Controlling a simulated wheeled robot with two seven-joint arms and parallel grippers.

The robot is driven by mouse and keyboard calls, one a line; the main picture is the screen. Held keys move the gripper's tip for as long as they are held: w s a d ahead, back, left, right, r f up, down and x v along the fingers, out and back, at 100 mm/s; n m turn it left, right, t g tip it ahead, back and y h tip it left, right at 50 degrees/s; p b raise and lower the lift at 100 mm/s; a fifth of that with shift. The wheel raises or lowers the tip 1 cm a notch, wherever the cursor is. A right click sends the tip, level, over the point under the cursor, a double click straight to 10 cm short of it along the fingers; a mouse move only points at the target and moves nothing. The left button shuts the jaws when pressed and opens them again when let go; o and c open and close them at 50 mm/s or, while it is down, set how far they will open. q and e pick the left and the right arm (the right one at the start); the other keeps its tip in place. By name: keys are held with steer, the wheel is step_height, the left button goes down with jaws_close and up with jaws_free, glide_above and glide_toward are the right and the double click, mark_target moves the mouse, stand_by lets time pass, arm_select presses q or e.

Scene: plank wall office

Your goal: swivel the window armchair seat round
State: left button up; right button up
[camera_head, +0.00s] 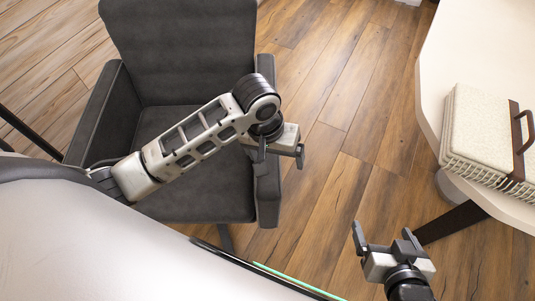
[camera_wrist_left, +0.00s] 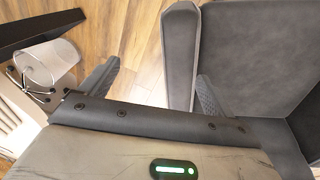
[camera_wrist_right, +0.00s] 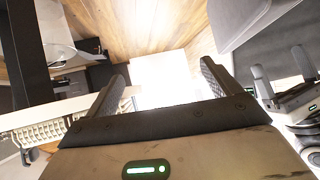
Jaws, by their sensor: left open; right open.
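The dark grey armchair (camera_head: 180,45) stands at the left of the head view, with its seat (camera_head: 190,200) toward me and its back at the far side. My left arm reaches across the seat. My left gripper (camera_head: 281,153) is open at the chair's right armrest (camera_head: 267,200). In the left wrist view this armrest (camera_wrist_left: 181,60) shows between the two fingers, closer to the right finger; I cannot tell whether they touch. My right gripper (camera_head: 382,237) is open and empty, apart from the chair, over the floor to its right.
A white desk (camera_head: 450,45) stands at the right, bearing a white basket (camera_head: 480,125) with a brown handle. A dark desk leg (camera_head: 450,222) slants down near my right gripper. Bare plank floor (camera_head: 340,110) lies between chair and desk.

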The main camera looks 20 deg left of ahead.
mark_target(267, 156)
arm_select(q)
steer(key=w+a+r+n+g+y, duration=0.1)
steer(key=w+a+r+n+y, duration=0.1)
steer(key=w+a+n, duration=0.4)
steer(key=f+b, duration=0.1)
steer(key=f, duration=0.4)
steer(key=d+f+m+b, duration=0.1)
steer(key=f, duration=0.4)
steer(key=f+m+b, duration=0.1)
steer(key=f, duration=0.4)
steer(key=shift+w+d+f, duration=0.2)
steer(key=shift+w+f, duration=0.05)
steer(key=shift+f, duration=0.15)
